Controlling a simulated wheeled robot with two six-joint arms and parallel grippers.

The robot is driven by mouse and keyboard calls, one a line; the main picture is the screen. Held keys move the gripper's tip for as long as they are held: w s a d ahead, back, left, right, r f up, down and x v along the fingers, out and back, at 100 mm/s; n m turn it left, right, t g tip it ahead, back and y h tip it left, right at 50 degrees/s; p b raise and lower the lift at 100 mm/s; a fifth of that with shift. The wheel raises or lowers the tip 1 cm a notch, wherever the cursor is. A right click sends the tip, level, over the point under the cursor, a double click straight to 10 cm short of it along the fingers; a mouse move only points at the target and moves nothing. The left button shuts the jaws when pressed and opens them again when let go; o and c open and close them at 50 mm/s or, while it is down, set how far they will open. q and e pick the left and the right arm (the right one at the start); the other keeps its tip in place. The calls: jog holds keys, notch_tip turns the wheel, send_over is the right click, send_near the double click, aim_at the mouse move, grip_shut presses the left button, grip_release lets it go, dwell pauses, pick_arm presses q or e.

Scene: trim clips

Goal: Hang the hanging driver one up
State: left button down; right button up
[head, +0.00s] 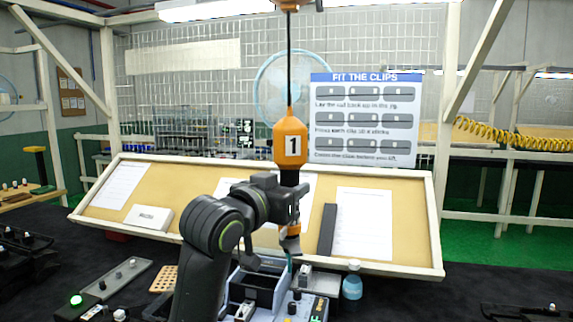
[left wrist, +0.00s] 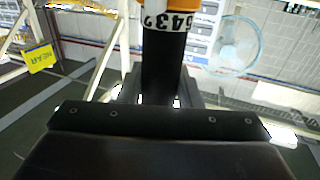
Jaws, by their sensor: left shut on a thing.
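The hanging driver one (head: 290,142) is orange with a white label reading 1 and a dark lower part. It hangs upright on a dark cord from an orange fitting (head: 290,4) at the top of the head view. My left gripper (head: 291,207) is shut on the driver's dark part below the orange body. In the left wrist view the driver's dark barrel (left wrist: 164,65) stands between the jaws, with a numbered band and orange above it. The driver's lower tip is partly hidden by the gripper. My right gripper is not in view.
A tilted tan board (head: 387,262) with papers stands behind the arm. A grey tray with compartments (head: 262,285) and a blue bottle (head: 352,286) sit below the gripper. A FIT THE CLIPS sign (head: 366,118) hangs behind. Dark bench surface shows at the right.

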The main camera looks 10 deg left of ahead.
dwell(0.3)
pick_arm(q)
grip_release()
dwell(0.6)
dwell(0.5)
jog(key=r+p+v, duration=0.2)
jog(key=p+v, duration=0.4)
jog(key=v, duration=0.4)
dwell(1.1)
jog(key=shift+a, duration=0.1)
